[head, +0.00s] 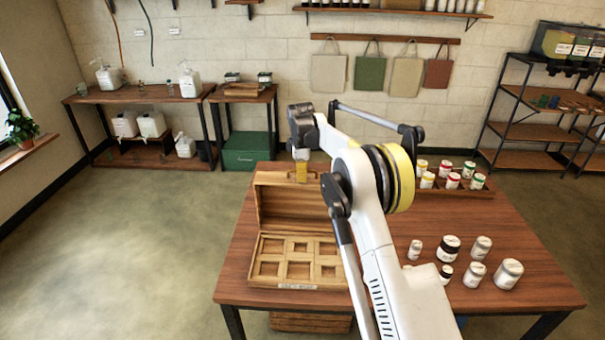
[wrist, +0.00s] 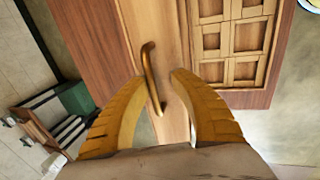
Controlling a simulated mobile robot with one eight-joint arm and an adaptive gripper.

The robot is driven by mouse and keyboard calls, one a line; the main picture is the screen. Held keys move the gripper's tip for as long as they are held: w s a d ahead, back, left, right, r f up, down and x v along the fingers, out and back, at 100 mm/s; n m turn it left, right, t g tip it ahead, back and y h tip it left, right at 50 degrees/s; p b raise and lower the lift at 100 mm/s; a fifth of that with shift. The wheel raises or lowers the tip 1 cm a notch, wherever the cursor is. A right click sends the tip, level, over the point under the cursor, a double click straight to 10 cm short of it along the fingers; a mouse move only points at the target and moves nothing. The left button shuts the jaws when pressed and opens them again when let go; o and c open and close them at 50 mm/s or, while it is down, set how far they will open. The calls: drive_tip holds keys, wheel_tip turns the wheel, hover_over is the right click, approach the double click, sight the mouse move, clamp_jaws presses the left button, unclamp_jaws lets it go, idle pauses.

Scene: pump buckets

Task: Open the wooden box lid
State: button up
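The wooden box (head: 298,287) stands on the left part of the table, its divided tray of square compartments facing up. Its lid (head: 285,208) stands raised at the back of the box, inner side showing. My gripper (head: 301,172) is at the lid's top edge in the head view. In the wrist view, the curved brass handle (wrist: 151,78) on the lid lies between the tips of my open yellow fingers (wrist: 157,80). I see gaps beside the handle, but contact is hard to tell. The compartments (wrist: 235,38) show at the right there.
The table (head: 405,282) holds several white jars (head: 450,248) right of my arm and a wooden rack (head: 450,190) of lidded jars behind. A green crate (head: 247,151) sits under a back bench. The floor left of the table is clear.

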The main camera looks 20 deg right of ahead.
drive_tip(key=shift+r, duration=0.1)
drive_tip(key=v, duration=1.1)
drive_tip(key=shift+r, duration=0.35)
drive_tip(key=shift+s, duration=0.15)
